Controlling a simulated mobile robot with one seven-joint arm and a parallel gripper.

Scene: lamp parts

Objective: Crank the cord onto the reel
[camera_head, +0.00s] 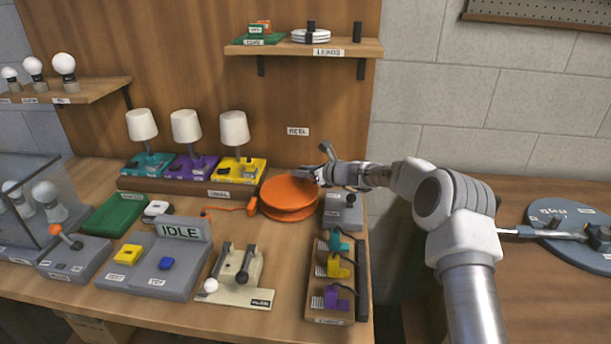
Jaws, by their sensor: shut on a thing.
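The orange reel (287,191) lies flat on the bench under the wall label "REEL" (298,131). An orange cord (226,210) lies on the bench to the left of the reel, with an orange end piece near the reel's left side. My gripper (311,174) is at the reel's right rear edge, reached from the right. It is shut on the reel's crank handle, which is mostly hidden by the fingers.
Three lamps stand on a rack (190,188) behind the reel to the left. A grey box (342,212) stands close to the right, and a rack of colored plugs (337,290) is in front. A panel reads "IDLE" (180,231). A shelf (305,47) hangs above.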

